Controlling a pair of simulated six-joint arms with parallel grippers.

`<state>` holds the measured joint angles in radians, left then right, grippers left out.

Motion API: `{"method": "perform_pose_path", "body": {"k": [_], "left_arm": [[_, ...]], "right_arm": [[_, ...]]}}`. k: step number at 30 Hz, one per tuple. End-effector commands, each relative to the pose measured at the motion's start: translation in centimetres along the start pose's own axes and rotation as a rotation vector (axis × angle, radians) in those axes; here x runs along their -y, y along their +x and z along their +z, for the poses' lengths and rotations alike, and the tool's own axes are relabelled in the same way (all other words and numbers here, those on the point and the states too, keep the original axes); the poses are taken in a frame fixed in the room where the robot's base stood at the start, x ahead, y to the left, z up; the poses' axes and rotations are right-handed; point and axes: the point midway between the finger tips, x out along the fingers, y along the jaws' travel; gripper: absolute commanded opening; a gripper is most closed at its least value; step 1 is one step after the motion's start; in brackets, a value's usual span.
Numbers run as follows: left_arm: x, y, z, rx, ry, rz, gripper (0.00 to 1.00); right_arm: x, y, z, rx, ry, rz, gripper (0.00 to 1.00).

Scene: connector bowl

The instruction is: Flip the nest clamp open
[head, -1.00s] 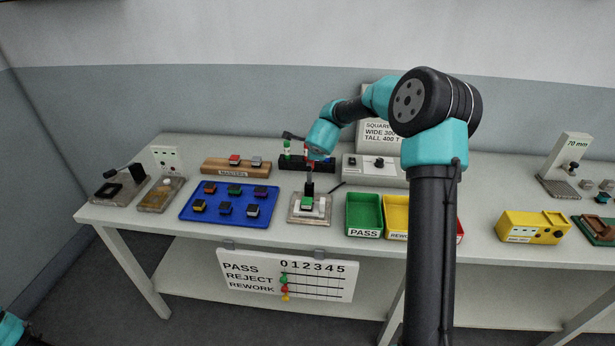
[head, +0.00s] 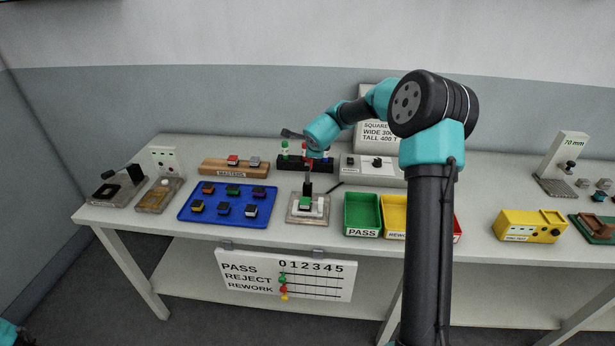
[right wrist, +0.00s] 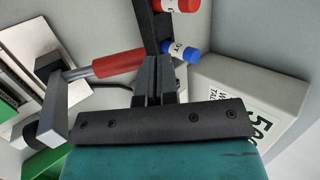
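The nest clamp stands on a pale fixture plate (head: 292,219) in the middle of the bench. Its dark post (head: 307,187) and upright red handle (head: 309,168) show in the head view. A green-topped part (head: 305,203) sits in the nest. In the right wrist view the red handle (right wrist: 118,64), on a metal rod, points toward my fingers, its tip beside or behind the left finger. My right gripper (right wrist: 157,70) has its fingers close together with nothing visible between them. Whether it touches the handle is unclear.
A blue tray (head: 185,214) of connectors lies left of the fixture. The green PASS bin (head: 362,212) and a yellow bin (head: 394,207) stand right. A black rack (head: 291,163) with coloured-capped bottles is close behind; a blue-capped bottle (right wrist: 180,50) shows near my fingers.

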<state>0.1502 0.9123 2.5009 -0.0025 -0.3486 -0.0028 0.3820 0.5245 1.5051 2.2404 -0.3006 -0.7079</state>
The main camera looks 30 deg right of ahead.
Motion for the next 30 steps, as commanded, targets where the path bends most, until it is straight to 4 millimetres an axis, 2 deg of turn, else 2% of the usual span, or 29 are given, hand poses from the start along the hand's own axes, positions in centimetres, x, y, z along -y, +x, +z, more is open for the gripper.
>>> {"method": "perform_pose_path", "body": {"k": [1, 5, 11, 30], "left_arm": [[0.0, 0.0, 0.0, 0.0, 0.0, 0.0, 0.0], [0.0, 0.0, 0.0, 0.0, 0.0, 0.0, 0.0], [0.0, 0.0, 0.0, 0.0, 0.0, 0.0, 0.0], [0.0, 0.0, 0.0, 0.0, 0.0, 0.0, 0.0]], "right_arm": [[-0.5, 0.5, -0.2, -0.003, -0.002, 0.009, 0.0], [-0.4, 0.4, -0.2, -0.004, -0.002, 0.009, 0.0], [0.2, -1.1, -0.2, -0.003, -0.002, 0.005, 0.0], [4.3, -11.9, 0.0, 0.001, -0.002, -0.002, 0.0]]}}
